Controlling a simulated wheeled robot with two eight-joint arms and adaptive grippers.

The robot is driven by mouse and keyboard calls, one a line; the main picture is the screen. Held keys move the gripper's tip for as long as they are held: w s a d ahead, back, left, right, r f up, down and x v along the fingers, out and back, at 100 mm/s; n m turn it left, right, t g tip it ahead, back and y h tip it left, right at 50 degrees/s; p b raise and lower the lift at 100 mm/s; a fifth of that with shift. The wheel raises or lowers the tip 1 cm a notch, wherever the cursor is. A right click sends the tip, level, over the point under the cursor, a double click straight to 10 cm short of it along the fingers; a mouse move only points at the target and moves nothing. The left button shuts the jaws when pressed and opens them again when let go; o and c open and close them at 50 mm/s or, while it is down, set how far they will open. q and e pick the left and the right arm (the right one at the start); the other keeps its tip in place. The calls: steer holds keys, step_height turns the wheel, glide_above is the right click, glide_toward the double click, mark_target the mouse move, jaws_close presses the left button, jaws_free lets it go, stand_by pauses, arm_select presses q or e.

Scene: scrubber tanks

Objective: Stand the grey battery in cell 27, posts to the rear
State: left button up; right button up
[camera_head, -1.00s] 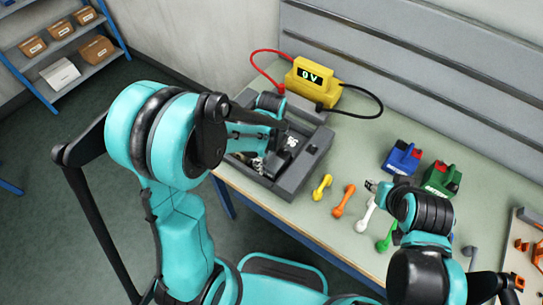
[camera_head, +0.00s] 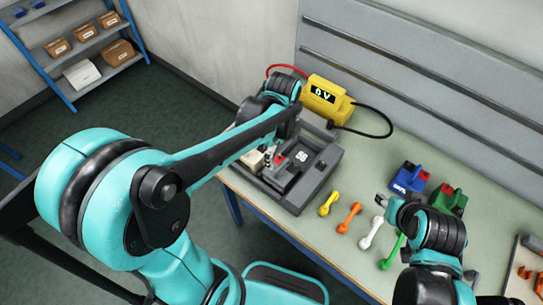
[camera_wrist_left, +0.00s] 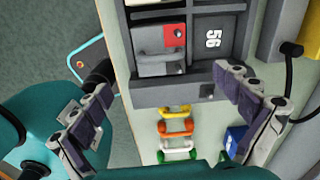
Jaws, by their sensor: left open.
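The grey battery (camera_head: 284,172) has a red patch on top and sits in the left part of the dark grey tray (camera_head: 318,178). In the left wrist view the battery (camera_wrist_left: 158,66) shows a grey handle and a red patch with a dark post; the tray rim (camera_wrist_left: 160,95) runs below it. Beside it is an empty cell (camera_wrist_left: 212,45) whose floor label reads like 56, turned sideways. My left gripper (camera_wrist_left: 162,85) is open above the tray, fingers either side of the battery and apart from it. My right gripper (camera_head: 381,197) hangs over the table; its jaws are too small to judge.
A yellow meter (camera_head: 326,98) with red and black leads stands behind the tray. Yellow, orange, white and green handled pieces lie in front of it to the right. Blue (camera_head: 409,178) and green (camera_head: 448,199) batteries stand at right. A cream block (camera_head: 252,160) is in the tray's left end.

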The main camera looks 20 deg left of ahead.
arm_select(q)
steer(key=s+a+r+n+t, duration=0.2)
steer(key=s+n, duration=0.3)
steer(key=n, duration=0.5)
steer(key=s+a+r+n+t, duration=0.2)
steer(key=s+r+n+t, duration=0.2)
steer(key=n, duration=0.6)
steer(key=shift+s+a+n+t, duration=0.2)
steer(key=shift+s+n+t, duration=0.1)
steer(key=shift+s+t, duration=0.15)
step_height(320, 180, down, 7)
steer(key=b, duration=0.7)
steer(key=shift+f, duration=0.15)
